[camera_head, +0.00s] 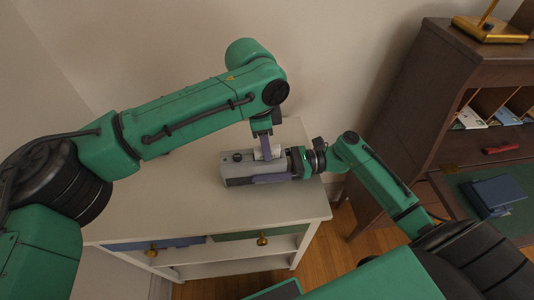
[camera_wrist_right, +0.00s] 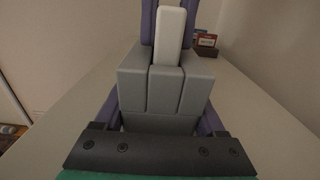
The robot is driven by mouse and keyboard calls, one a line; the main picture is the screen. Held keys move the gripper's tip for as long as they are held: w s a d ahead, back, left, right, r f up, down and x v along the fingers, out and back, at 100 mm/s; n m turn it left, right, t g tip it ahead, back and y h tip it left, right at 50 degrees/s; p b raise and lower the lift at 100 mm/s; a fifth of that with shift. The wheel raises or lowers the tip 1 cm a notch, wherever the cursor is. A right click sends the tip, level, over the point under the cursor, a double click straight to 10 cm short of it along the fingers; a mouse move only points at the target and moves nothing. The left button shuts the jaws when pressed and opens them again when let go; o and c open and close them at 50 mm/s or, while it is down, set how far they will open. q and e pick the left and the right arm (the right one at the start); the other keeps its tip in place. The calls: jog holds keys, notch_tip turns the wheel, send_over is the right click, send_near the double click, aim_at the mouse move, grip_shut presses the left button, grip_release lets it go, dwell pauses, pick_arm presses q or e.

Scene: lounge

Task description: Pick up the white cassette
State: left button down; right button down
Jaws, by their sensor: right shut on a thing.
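The white cassette (camera_wrist_right: 171,38) stands upright out of the top of a grey box-shaped device (camera_wrist_right: 164,92) in the right wrist view. In the head view its pale edge shows beside the left fingers, above the grey device (camera_head: 238,168) on the white cabinet top. My left gripper (camera_head: 263,147) points down from above, with purple fingers on both sides of the cassette; whether they press on it is unclear. My right gripper (camera_head: 272,172) comes from the right and is shut on the grey device, its fingers along the device's sides. The cassette's lower part is hidden.
The white cabinet top (camera_head: 180,210) is otherwise mostly clear in the head view. A small red-labelled item (camera_wrist_right: 207,39) stands behind in the right wrist view. A dark wooden desk (camera_head: 420,90) with a blue book (camera_head: 498,192) stands at the right.

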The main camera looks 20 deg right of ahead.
pick_arm(q)
jog(key=shift+r, duration=0.1)
pick_arm(e)
grip_release()
pick_arm(q)
notch_tip(320, 180, up, 10)
dwell(0.3)
